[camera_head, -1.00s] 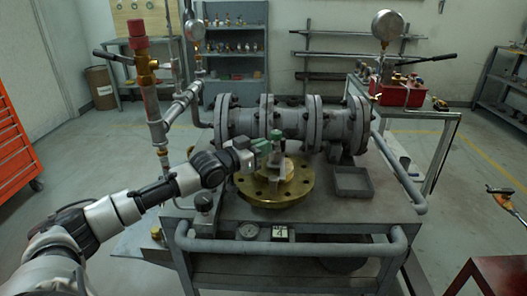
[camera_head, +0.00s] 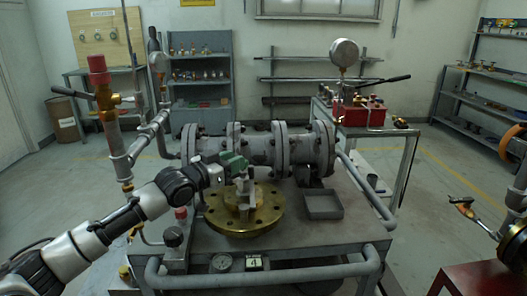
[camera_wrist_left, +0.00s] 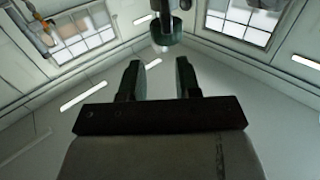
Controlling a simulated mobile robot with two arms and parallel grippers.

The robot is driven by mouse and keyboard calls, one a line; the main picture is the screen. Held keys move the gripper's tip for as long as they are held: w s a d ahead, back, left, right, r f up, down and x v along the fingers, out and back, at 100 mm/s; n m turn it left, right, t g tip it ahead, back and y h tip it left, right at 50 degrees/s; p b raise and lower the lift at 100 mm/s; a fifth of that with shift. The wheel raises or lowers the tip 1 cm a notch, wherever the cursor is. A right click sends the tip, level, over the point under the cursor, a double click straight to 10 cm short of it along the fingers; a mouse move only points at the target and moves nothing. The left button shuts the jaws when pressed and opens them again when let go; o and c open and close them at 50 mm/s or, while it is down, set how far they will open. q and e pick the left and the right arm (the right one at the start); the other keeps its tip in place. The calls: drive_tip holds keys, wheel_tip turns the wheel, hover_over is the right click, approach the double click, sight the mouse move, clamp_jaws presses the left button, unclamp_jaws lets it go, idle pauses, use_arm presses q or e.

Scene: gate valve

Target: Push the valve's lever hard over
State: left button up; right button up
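A black lever (camera_head: 70,92) sticks out left from the brass valve (camera_head: 106,100) on a red-capped upright pipe at the left. My left gripper (camera_head: 236,163), with green fingers, is just above the stem of a brass flange (camera_head: 262,218). In the left wrist view its fingers (camera_wrist_left: 157,80) are apart with nothing between them. My right gripper is not in view.
A large grey flanged pipe body (camera_head: 262,150) lies on the bench behind my left gripper. An empty grey tray (camera_head: 322,205) sits right of the brass flange. A gauge (camera_head: 344,52) stands above the red unit.

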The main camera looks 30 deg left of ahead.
use_arm(q)
drive_tip(key=d+r, duration=0.6)
drive_tip(key=d, duration=0.4)
drive_tip(key=shift+w+d, duration=0.15)
drive_tip(key=shift+d, duration=0.15)
